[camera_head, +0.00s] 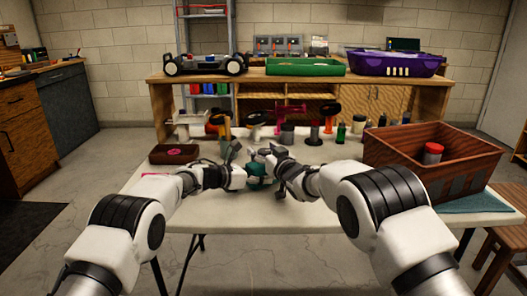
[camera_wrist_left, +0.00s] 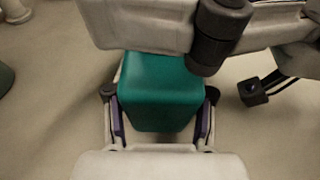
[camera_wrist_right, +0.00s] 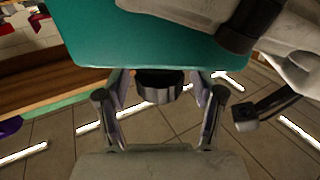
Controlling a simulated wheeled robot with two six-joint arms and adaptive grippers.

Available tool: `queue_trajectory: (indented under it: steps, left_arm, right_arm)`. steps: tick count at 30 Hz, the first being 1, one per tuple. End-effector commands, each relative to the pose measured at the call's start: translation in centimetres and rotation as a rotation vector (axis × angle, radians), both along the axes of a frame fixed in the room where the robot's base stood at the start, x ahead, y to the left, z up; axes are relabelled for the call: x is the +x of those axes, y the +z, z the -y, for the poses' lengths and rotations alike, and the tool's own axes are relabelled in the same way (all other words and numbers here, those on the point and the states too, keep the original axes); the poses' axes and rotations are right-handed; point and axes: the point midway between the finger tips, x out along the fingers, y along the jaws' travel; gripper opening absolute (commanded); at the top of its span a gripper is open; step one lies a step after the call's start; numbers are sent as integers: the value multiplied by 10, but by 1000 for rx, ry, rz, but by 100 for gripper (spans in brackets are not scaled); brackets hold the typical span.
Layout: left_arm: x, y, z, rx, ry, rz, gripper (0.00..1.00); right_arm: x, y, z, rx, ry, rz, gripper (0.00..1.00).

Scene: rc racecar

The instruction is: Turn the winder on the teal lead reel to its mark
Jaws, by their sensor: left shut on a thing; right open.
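The teal lead reel (camera_head: 257,170) is held above the table between my two arms, and its teal body fills the middle of the left wrist view (camera_wrist_left: 160,92). My left gripper (camera_head: 246,178) is shut on it, one finger on each side. In the right wrist view the teal body (camera_wrist_right: 150,38) spans the top, and a dark round winder (camera_wrist_right: 158,92) sticks out below it. My right gripper (camera_wrist_right: 160,100) is open, its fingers on either side of the winder with gaps visible. Any mark on the reel is hidden from me.
A wooden crate (camera_head: 398,160) with a red-lidded jar (camera_head: 433,153) stands at the table's right. Several spools and jars line the table's back. A small brown tray (camera_head: 174,154) lies at the left. The front of the table (camera_head: 270,214) is clear.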

Motion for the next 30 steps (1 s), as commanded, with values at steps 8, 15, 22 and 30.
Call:
queue_trajectory:
  steps: [8, 15, 22, 30]
  left_arm:
    - [0, 1, 0, -1, 0, 1, 23]
    - [0, 1, 0, 0, -1, 1, 23]
    - [0, 1, 1, -1, -2, 1, 23]
    - [-1, 0, 1, 0, -3, 0, 23]
  right_arm:
    - [0, 0, 0, 0, 0, 0, 35]
    - [0, 1, 0, 0, -1, 1, 5]
    - [0, 2, -1, 2, -85, 6, 5]
    - [0, 2, 0, -2, -247, 6, 5]
